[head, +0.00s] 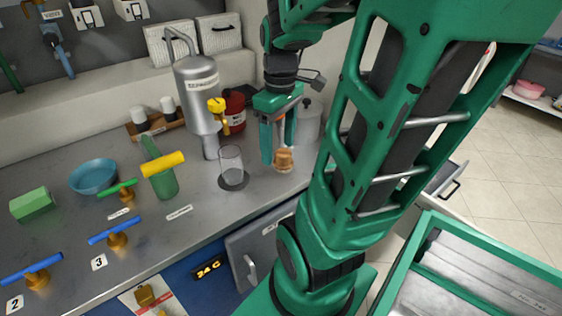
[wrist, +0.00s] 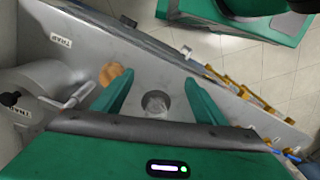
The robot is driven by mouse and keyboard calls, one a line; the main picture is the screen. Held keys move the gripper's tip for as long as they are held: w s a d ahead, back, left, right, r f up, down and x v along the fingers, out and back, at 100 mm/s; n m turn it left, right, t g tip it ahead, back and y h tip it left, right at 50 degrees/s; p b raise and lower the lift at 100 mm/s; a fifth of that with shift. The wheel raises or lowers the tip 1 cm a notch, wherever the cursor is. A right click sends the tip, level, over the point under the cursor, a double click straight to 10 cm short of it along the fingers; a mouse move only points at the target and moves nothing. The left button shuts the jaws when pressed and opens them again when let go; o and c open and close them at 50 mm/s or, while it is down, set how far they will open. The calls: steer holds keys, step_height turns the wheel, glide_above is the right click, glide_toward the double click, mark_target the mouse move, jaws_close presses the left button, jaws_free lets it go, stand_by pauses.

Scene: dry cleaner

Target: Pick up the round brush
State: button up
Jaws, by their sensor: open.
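A small round tan wooden piece, which looks like the round brush (head: 284,163), sits on the grey counter near its right end. In the wrist view it (wrist: 111,74) lies just beside the tip of the left finger, outside the gap. My gripper (head: 279,150) is open and points down over the counter, with its fingers partly in front of the brush in the head view. In the wrist view, the gap of my gripper (wrist: 158,76) holds nothing, and a clear glass (wrist: 155,103) shows between the fingers. I cannot tell the exact height of the fingertips.
The clear glass (head: 231,165) stands left of the brush. A grey metal cylinder (head: 198,85), a red canister (head: 234,110) and a grey container (head: 308,120) stand close behind. Front counter edge carries colored valve handles.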

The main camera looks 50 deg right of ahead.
mark_target(283, 152)
steer(key=w+d+f+n, duration=0.3)
steer(key=w+d+n, duration=0.4)
steer(key=d+n, duration=0.5)
steer(key=shift+t+y, duration=0.3)
steer(key=shift+y, duration=0.1)
steer(key=f, duration=1.1)
steer(key=shift+w+a, duration=0.15)
steer(key=shift+a, duration=0.1)
steer(key=c, duration=1)
steer(key=shift+c, duration=0.7)
